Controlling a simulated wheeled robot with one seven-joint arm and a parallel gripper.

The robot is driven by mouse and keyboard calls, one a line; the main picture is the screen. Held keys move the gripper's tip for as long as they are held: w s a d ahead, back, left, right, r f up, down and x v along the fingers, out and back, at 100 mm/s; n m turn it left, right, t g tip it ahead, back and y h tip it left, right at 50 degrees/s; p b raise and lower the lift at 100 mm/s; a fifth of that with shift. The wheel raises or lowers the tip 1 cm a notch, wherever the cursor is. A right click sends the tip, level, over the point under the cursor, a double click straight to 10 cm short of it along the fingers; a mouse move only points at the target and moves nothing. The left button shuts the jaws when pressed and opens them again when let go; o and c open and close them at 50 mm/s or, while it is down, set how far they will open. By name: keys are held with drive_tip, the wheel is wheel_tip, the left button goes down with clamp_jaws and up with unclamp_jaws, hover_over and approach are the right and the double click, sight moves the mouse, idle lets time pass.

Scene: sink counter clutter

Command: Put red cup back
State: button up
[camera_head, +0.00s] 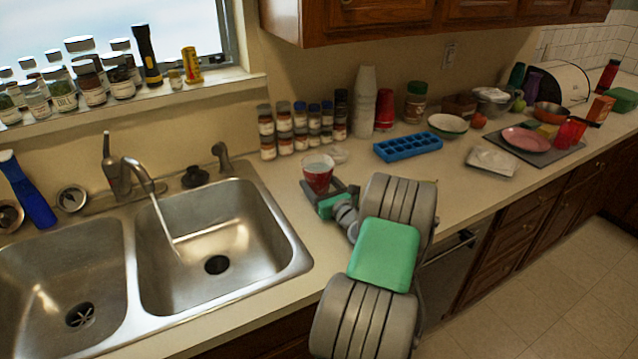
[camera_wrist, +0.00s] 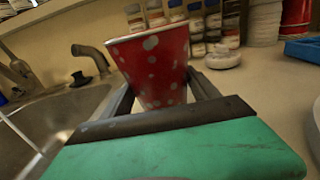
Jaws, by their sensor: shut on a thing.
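A red cup with white dots (camera_head: 317,178) is upright at the counter, just right of the sink's right basin. It also fills the middle of the wrist view (camera_wrist: 157,62), tilted slightly in that picture. My gripper (camera_head: 325,192) is shut on the red cup, with a finger on each side of it. In the wrist view the fingers (camera_wrist: 165,98) reach up beside the cup's lower part. The cup's base is hidden behind the gripper, so I cannot tell whether it touches the counter.
The double sink (camera_head: 215,240) is at left with its faucet (camera_head: 125,170). Spice jars (camera_head: 300,125), stacked white cups (camera_head: 364,100), red cups (camera_head: 384,108) and a blue ice tray (camera_head: 408,147) stand behind. A white object (camera_head: 492,162) lies right. Counter between ice tray and front edge is clear.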

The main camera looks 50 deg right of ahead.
drive_tip(key=o, duration=1.3)
drive_tip(key=shift+f, duration=0.1)
drive_tip(key=shift+s+r, duration=0.1)
drive_tip(key=shift+r, duration=0.1)
drive_tip(key=b+v, duration=0.1)
drive_tip(key=v, duration=1.1)
